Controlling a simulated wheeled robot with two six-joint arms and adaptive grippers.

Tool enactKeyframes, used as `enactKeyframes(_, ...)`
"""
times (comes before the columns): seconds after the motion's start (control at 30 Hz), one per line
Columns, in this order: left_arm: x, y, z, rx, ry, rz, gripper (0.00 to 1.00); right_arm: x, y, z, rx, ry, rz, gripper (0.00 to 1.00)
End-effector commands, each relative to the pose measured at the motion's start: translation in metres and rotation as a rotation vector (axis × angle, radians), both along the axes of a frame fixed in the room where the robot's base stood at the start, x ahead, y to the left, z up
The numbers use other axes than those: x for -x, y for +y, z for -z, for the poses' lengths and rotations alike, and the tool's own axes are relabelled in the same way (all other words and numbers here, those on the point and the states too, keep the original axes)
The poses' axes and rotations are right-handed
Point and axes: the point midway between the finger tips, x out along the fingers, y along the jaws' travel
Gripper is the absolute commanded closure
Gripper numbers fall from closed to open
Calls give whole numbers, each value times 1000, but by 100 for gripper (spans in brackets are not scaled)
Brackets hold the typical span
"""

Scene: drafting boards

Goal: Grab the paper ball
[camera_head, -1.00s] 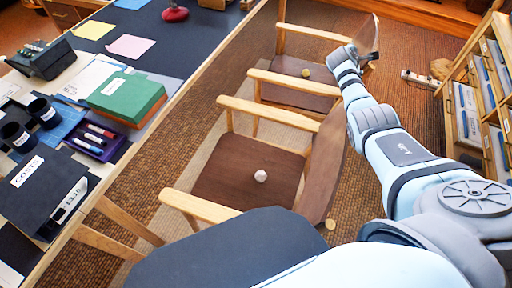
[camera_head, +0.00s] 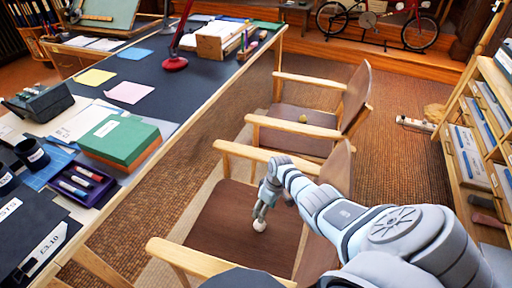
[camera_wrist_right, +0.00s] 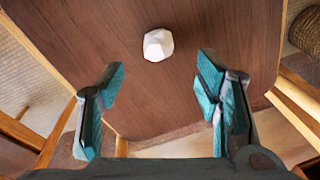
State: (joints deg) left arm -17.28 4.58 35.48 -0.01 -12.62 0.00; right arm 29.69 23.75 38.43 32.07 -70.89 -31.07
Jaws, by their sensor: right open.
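The white paper ball (camera_head: 259,225) lies on the brown seat of the nearer wooden chair (camera_head: 222,228). It also shows in the right wrist view (camera_wrist_right: 158,45), on the wood-grain seat (camera_wrist_right: 215,25), ahead of and roughly between the fingers. My right gripper (camera_head: 261,209) points down just over the ball in the head view. In the right wrist view the gripper (camera_wrist_right: 158,105) is open, with its teal fingers wide apart and nothing between them. I cannot tell the exact gap to the ball. My left gripper is not in view.
The long desk (camera_head: 185,75) with a green box (camera_head: 120,141) runs along the left. A shelf (camera_head: 470,150) of files stands at the right. The chair's armrests flank the seat.

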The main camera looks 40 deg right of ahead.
Motion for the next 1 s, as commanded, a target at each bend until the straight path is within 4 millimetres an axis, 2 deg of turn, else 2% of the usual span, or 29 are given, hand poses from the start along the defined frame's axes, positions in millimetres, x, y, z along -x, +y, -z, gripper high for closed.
enactKeyframes(0.03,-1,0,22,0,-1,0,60,-1,3,25,-2,1,0,42)
enactKeyframes(0.1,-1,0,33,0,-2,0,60,-3,6,39,-2,1,-1,42)
enactKeyframes(0.27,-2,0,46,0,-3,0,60,-6,8,55,1,-1,-5,42)
enactKeyframes(0.4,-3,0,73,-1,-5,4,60,-11,11,83,1,-2,-4,42)
enactKeyframes(0.5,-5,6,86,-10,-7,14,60,-12,13,98,1,-2,-4,42)
enactKeyframes(0.63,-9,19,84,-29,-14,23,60,-12,14,99,2,-2,-5,42)
enactKeyframes(0.77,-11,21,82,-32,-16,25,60,-12,14,97,3,-2,-4,42)
enactKeyframes(0.97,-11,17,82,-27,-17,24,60,-12,13,96,3,-2,-4,73)
enactKeyframes(1.0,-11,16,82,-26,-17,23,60,-12,13,96,3,-2,-4,74)
